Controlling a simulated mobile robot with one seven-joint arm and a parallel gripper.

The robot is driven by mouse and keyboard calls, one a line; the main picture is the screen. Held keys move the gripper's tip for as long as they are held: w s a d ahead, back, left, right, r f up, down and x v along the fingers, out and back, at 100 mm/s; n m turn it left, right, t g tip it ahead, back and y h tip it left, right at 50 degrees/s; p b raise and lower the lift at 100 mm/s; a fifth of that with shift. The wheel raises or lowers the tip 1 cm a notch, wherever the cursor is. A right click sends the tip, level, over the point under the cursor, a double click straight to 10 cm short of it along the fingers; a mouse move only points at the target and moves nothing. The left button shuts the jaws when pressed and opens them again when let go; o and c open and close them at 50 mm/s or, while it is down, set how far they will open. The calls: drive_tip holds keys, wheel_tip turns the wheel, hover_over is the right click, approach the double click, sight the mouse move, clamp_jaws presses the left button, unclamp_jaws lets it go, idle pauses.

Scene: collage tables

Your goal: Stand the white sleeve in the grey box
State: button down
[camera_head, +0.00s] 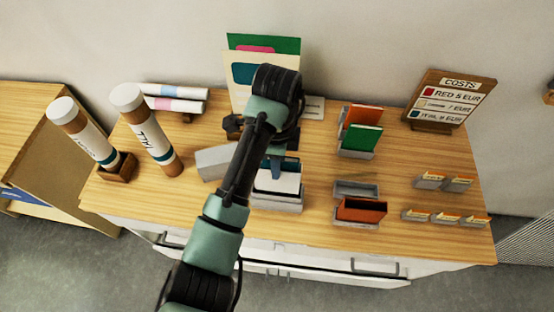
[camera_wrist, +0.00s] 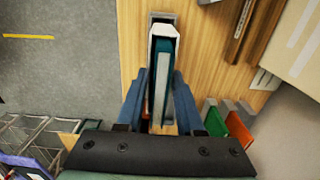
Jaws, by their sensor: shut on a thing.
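A white sleeve (camera_wrist: 164,31) with a dark teal inside stands between the two blue fingers of my gripper (camera_wrist: 159,78) in the wrist view. The gripper is shut on it. In the head view my gripper (camera_head: 280,163) points down over the sleeve (camera_head: 278,183), whose white face shows upright. The grey box (camera_head: 278,203) is directly below and around the sleeve's lower edge in that view. Its rim (camera_wrist: 163,16) shows just past the sleeve in the wrist view. I cannot tell whether the sleeve rests on the box floor. My arm hides part of this area.
Grey holders with orange and green cards (camera_head: 362,138) stand to the right. An empty grey holder (camera_head: 356,189) and one with a rust-red sleeve (camera_head: 361,210) are nearer. A grey block (camera_head: 213,162) lies left. Big tubes (camera_head: 146,130) stand farther left. A price board (camera_head: 450,100) stands back right.

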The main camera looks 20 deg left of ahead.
sight(277, 182)
drive_tip(key=shift+f+b, duration=1.4)
drive_tip(key=shift+f, duration=1.1)
drive_tip(key=shift+f+b, duration=1.4)
drive_tip(key=shift+f, duration=0.95)
drive_tip(key=shift+c, duration=2.3)
unclamp_jaws()
wheel_tip(277, 182, up, 13)
drive_tip(key=p, duration=0.4)
